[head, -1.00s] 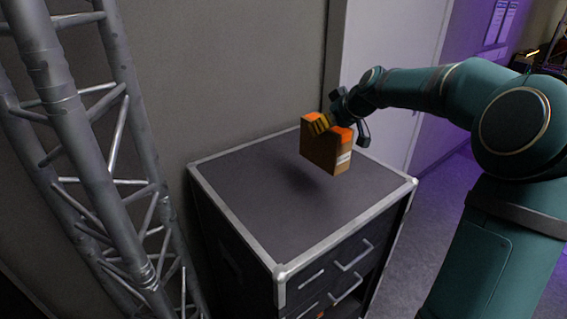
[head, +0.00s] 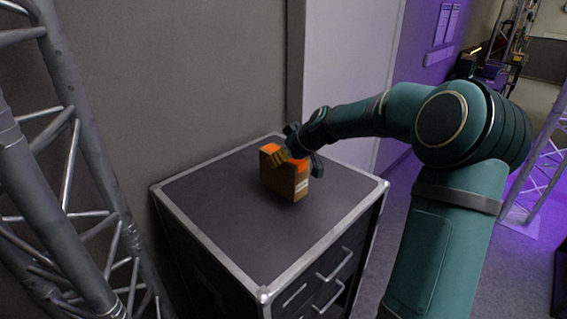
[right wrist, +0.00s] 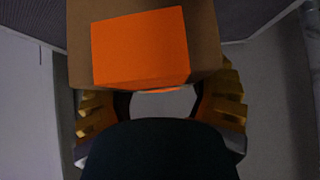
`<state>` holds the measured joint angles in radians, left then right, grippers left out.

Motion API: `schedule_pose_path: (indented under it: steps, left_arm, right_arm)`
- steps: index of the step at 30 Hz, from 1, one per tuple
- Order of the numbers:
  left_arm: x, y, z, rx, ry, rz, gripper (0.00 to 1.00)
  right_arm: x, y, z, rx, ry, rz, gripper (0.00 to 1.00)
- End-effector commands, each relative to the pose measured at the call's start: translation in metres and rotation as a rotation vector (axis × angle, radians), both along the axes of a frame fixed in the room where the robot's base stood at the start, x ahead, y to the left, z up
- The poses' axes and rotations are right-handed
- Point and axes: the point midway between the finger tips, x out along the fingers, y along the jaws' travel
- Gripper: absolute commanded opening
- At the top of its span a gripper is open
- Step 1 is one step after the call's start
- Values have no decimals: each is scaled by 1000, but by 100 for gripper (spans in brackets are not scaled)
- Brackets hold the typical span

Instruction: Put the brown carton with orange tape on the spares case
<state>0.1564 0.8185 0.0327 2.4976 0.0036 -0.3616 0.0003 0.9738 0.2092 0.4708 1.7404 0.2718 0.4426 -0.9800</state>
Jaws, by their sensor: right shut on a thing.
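The brown carton (head: 283,183) with orange tape and a white label is upright at the middle of the spares case's dark top (head: 225,208). It looks at or just above the surface; I cannot tell if it touches. My right gripper (head: 288,155) is shut on the carton's upper part, its yellow fingers on the orange tape. In the right wrist view the carton (right wrist: 82,45) fills the top, with the gripper's fingers (right wrist: 160,105) on either side of it. My left gripper is not in view.
The case has metal edges and drawers with handles (head: 335,265) on its front. Metal truss (head: 85,180) stands close on the left. A wall (head: 190,70) is behind the case. The case top around the carton is clear.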

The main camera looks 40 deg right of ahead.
Motion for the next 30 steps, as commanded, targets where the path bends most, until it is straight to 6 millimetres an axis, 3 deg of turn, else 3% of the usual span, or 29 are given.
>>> schedule_pose_path:
  steps: [4, 16, 17, 19, 30]
  left_arm:
    - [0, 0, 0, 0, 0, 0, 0]
    - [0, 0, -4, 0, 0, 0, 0]
    - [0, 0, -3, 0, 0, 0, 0]
    - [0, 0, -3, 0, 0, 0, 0]
    - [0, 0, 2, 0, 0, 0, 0]
  right_arm:
    - [0, -1, -18, 0, 0, -1, 20]
    - [0, 0, -22, -2, -2, -1, 20]
    - [0, 0, -23, 0, 1, 0, 77]
    - [0, 0, -23, 0, 1, 0, 100]
    - [0, 0, -20, 1, 1, -1, 100]
